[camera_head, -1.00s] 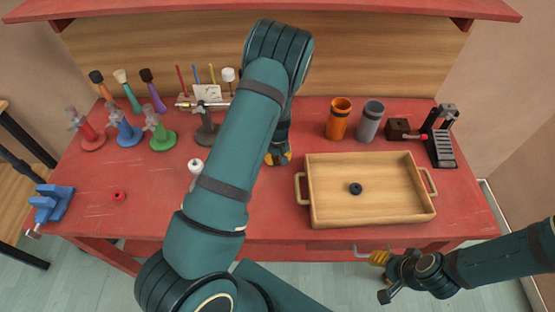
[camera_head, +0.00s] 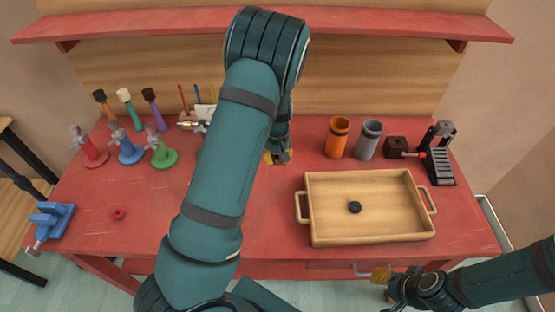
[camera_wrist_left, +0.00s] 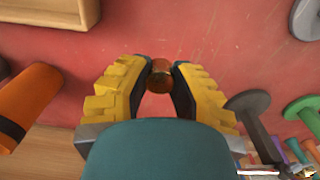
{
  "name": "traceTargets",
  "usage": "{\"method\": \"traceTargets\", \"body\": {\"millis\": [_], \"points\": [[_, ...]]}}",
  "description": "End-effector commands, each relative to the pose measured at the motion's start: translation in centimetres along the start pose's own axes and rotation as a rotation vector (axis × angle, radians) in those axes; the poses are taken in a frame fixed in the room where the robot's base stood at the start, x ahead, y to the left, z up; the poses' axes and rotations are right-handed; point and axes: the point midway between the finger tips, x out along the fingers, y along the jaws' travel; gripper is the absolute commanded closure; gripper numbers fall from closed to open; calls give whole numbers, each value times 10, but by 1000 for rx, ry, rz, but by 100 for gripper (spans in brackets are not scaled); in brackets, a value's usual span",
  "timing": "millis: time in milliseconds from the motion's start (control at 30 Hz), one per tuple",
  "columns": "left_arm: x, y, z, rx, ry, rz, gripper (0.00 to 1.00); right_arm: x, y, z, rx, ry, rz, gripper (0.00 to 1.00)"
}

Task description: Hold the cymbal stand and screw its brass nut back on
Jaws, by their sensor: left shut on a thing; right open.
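My left gripper (camera_head: 278,157) is above the red bench behind the tray's left end. A dark grey stand (camera_wrist_left: 250,108) and a green stand (camera_wrist_left: 300,112) are to the right of the fingers there. A grey disc (camera_wrist_left: 306,18) shows at the top right; whether it is the cymbal stand's base I cannot tell. In the head view my left arm covers that area. My right gripper (camera_head: 388,288) is open and empty before the bench's front edge.
A wooden tray (camera_head: 318,228) holds a black ring (camera_head: 355,207). Orange (camera_head: 338,138) and grey (camera_head: 369,140) cups stand behind it. Red (camera_head: 92,155), blue (camera_head: 130,152) and green (camera_head: 163,156) stands are left. A blue vise (camera_head: 50,222) is at the left edge.

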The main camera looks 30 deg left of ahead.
Motion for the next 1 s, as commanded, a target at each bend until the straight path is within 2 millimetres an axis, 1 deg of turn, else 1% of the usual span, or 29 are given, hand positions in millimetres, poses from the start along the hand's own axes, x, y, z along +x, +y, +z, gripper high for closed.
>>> {"method": "traceTargets", "body": {"millis": [67, 100, 167, 267, 367, 400, 500, 600, 700, 800, 1000], "points": [[0, 0, 0, 0, 0, 0, 100, 0, 0, 0, 0, 0, 0, 58], [0, 0, 0, 0, 0, 0, 100, 0, 0, 0, 0, 0, 0, 52], [1, 2, 2, 8, 0, 0, 100, 1, 0, 0, 0, 0, 0, 52], [3, 13, 16, 69, -2, 1, 100, 8, 3, 2, 0, -2, 1, 52], [6, 32, 46, 193, -3, 1, 100, 20, 7, 5, -2, -6, 1, 52], [7, 40, 60, 252, -4, 1, 100, 25, 9, 6, -2, -8, 2, 52], [9, 55, 94, 399, -2, 0, 100, 36, 13, 9, -3, -13, 3, 52], [11, 64, 122, 517, -2, 0, 100, 44, 16, 12, -4, -16, 4, 52], [11, 69, 139, 592, 1, 1, 100, 48, 17, 13, -5, -18, 4, 52], [10, 70, 146, 621, 0, 1, 100, 48, 17, 13, -5, -18, 5, 52], [10, 70, 146, 622, 0, 0, 100, 47, 16, 13, -5, -18, 4, 52]]}}
